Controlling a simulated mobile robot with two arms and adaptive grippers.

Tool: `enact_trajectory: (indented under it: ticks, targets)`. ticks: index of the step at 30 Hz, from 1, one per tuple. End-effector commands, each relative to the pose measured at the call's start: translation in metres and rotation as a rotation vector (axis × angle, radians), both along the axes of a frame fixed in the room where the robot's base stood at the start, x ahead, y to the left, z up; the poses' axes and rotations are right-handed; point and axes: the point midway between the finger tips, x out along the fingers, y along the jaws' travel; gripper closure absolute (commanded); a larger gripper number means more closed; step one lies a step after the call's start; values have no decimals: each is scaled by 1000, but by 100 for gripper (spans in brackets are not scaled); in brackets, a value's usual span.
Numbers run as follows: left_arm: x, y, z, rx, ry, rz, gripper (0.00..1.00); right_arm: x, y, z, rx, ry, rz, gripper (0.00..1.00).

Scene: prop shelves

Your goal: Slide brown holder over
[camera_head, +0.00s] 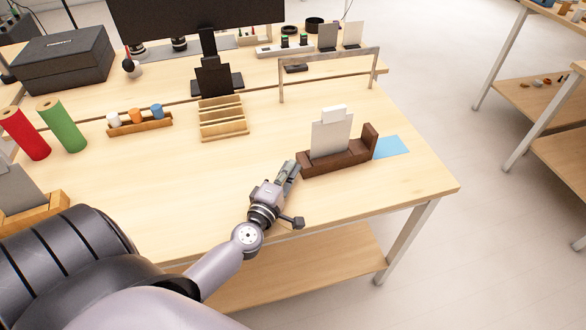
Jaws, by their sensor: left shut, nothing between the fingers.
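The dark brown holder (336,164) stands on the wooden table (210,182) near its right side, long side running left to right. It has a raised end on its right and a grey-white card (331,137) standing upright in it. A light blue patch (393,147) lies flat on the table at the holder's right end, seemingly partly covered by it. My left gripper (290,170) is shut and empty at the holder's left end, touching it or very close; I cannot tell which. My right gripper does not show.
A slatted wooden rack (222,118), a small tray with coloured pegs (140,124), and red (24,133) and green (61,125) rolls stand to the left. The table's right edge lies just beyond the blue patch. The table middle is clear.

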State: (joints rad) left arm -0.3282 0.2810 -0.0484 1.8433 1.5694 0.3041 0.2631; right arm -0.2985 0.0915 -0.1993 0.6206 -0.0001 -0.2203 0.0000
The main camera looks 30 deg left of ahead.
Motion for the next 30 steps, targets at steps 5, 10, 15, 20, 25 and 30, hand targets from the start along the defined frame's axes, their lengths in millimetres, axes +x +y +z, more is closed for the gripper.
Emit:
enact_trajectory:
  ticks: [5, 10, 15, 20, 25, 30]
  targets:
    - [0, 1, 0, 1, 0, 1, 100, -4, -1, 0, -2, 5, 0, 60]
    - [2, -1, 1, 0, 0, 1, 100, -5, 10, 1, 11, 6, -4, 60]
    - [26, -17, 5, -4, -2, 3, 100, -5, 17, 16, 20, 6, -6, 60]
    - [66, -45, 4, -6, -2, 2, 100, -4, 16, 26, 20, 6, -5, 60]
    - [108, -75, 1, -5, -2, 0, 100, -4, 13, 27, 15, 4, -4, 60]
    - [144, -101, -1, -4, -2, 0, 100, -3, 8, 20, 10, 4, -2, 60]
